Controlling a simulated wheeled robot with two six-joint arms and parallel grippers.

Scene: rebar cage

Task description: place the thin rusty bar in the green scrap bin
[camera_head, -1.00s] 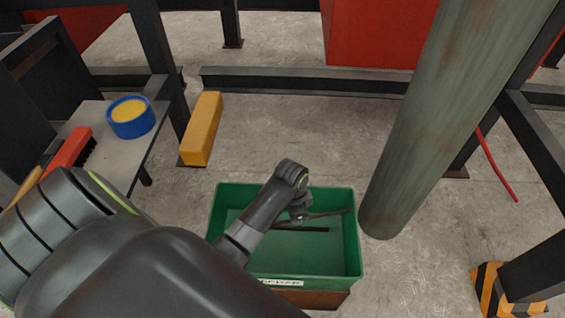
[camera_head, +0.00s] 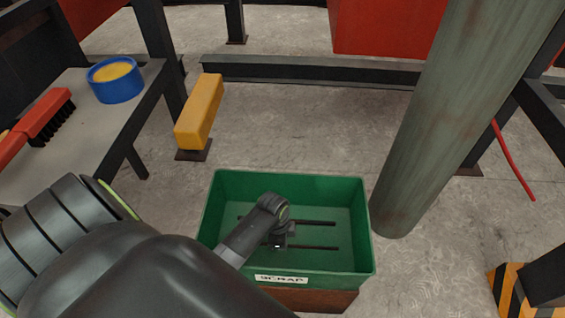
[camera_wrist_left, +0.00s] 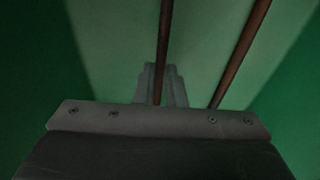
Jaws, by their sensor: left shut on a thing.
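In the left wrist view the bar (camera_wrist_left: 163,45) runs between the fingers (camera_wrist_left: 160,88). A second thin bar (camera_head: 312,222) lies behind it in the bin, and shows to the right in the wrist view (camera_wrist_left: 242,50). Whether the held bar touches the floor is unclear. My right gripper is out of view.
A thick grey-green column (camera_head: 440,120) stands close to the bin's right side. A yellow block (camera_head: 199,110) is behind left. A table (camera_head: 95,125) at left holds a blue tape roll (camera_head: 115,88) and a red brush (camera_head: 42,118). A striped block (camera_head: 500,290) is at lower right.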

